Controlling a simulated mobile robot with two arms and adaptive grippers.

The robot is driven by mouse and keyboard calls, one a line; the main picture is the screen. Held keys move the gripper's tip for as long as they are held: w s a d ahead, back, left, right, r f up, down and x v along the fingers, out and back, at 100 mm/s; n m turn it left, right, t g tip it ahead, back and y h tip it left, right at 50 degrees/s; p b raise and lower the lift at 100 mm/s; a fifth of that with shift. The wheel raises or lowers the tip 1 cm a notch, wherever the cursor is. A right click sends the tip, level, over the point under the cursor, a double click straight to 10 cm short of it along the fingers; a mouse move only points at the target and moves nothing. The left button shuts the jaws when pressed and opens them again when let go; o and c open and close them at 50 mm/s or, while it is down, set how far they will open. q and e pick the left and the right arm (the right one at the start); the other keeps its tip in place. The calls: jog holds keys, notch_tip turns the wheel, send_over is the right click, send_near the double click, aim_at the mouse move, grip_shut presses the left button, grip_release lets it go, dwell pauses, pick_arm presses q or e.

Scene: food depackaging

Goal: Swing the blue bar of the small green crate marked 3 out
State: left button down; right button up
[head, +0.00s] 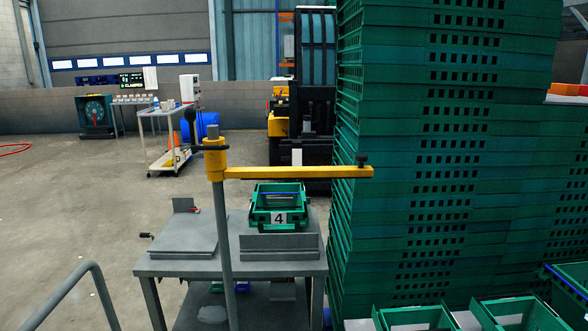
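No crate marked 3 can be made out in the head view. A small green crate marked 4 (279,218) stands on a grey metal table (232,265), with a thin blue bar (281,193) across its far part. At the lower right edge a green crate (560,297) with a blue bar (568,281) along its top is partly cut off; no number shows on it. Neither of my grippers is in view.
A yellow arm (300,172) on a grey post (222,260) reaches across above the table. A tall stack of green crates (440,150) fills the right. More green crates (520,313) sit at the bottom right. A white cart (167,160) stands behind; the floor at left is mostly clear.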

pick_arm(q)
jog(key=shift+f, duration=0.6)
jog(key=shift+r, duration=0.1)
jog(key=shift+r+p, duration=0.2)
jog(key=shift+p, duration=0.1)
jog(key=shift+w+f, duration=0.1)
dwell(0.3)
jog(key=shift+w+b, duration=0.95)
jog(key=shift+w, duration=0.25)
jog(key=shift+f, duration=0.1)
